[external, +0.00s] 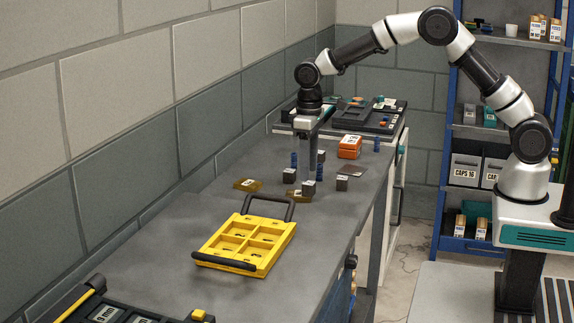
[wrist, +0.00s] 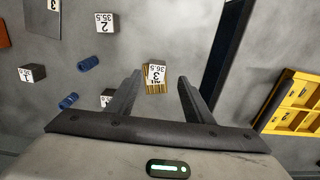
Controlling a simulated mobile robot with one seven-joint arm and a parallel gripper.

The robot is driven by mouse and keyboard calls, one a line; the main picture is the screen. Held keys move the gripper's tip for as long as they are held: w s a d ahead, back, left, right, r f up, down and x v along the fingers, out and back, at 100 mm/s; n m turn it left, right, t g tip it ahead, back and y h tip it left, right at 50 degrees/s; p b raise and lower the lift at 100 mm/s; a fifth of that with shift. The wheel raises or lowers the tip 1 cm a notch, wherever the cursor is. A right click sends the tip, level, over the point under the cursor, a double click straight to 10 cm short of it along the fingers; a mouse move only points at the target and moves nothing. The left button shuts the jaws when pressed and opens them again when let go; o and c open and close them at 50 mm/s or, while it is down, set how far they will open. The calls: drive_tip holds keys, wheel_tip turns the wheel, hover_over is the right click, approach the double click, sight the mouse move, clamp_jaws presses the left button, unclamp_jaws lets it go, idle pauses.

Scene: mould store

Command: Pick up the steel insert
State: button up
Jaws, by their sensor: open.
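Several small dark blocks with white numbered tops stand on the grey bench. In the wrist view, one marked 36.5 (wrist: 157,72) shows between my fingertips, with brownish stripes along its lower edge. Others are a block marked 35.5 (wrist: 103,22), one at the left (wrist: 32,73) and one partly hidden (wrist: 107,95) by my left finger. I cannot tell for sure which block is the steel insert. My gripper (wrist: 158,88) is open and empty, pointing down. In the external view, my gripper (external: 308,150) is over the group of blocks, including a block (external: 342,183) to its right.
Blue ribbed cylinders (wrist: 88,63) and brass-coloured plates (external: 248,184) lie close by. A yellow compartment tray (external: 222,252) with black handles (external: 268,205) is nearer the external camera. An orange box (external: 349,147) and a black tray stand farther back. A wall borders the bench's left.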

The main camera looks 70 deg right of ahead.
sight(309, 183)
drive_tip(key=f, duration=0.4)
drive_tip(key=shift+d+f, duration=0.3)
drive_tip(key=shift+f, duration=0.05)
clamp_jaws()
drive_tip(key=shift+r, duration=0.1)
wheel_tip(309, 183, up, 10)
drive_tip(key=p, duration=0.2)
wheel_tip(309, 183, down, 10)
drive_tip(key=shift+r+b, duration=0.1)
drive_tip(key=shift+b, duration=0.4)
